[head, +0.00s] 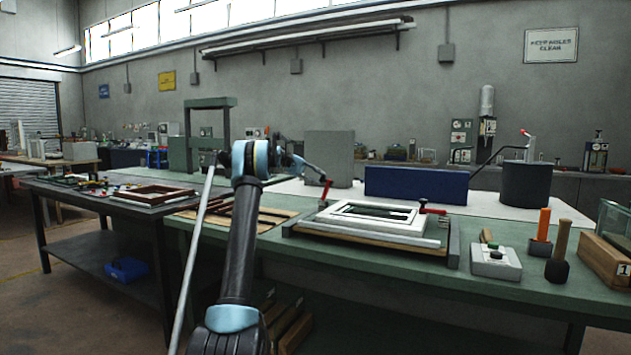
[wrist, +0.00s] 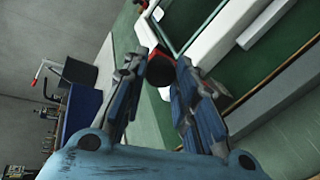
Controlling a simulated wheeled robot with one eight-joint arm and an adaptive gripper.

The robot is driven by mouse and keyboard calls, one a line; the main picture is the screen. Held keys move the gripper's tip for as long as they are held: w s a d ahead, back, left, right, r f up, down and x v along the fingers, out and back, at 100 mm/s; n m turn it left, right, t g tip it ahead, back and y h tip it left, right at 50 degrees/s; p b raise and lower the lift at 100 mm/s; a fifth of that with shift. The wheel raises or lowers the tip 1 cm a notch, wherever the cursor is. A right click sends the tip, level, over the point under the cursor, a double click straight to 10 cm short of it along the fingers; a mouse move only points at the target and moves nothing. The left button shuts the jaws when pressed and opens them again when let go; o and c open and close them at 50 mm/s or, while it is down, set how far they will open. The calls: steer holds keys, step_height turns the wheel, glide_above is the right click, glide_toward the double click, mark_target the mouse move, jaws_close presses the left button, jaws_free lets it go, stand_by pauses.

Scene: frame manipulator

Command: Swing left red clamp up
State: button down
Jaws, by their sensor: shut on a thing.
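The left red clamp (head: 326,190) stands at the left side of a white frame (head: 375,219) in the head view, its red handle tilted steeply upward. My gripper (head: 322,177) is at the top of this handle. In the wrist view my gripper (wrist: 160,60) has its two fingers on either side of the dark red handle end (wrist: 160,71), shut on it. The rest of the clamp is mostly hidden there. The right red clamp (head: 431,208) lies low at the frame's right side.
The green workbench (head: 400,262) carries a blue block (head: 416,185) behind the frame. A grey button box (head: 496,262), an orange-handled tool (head: 541,232) and a mallet (head: 558,262) stand to the right. A brown frame (head: 152,195) lies on the left table.

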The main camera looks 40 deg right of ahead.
steer(key=shift+d, duration=0.1)
steer(key=c, duration=1.2)
jaws_free()
steer(key=shift+c, duration=0.2)
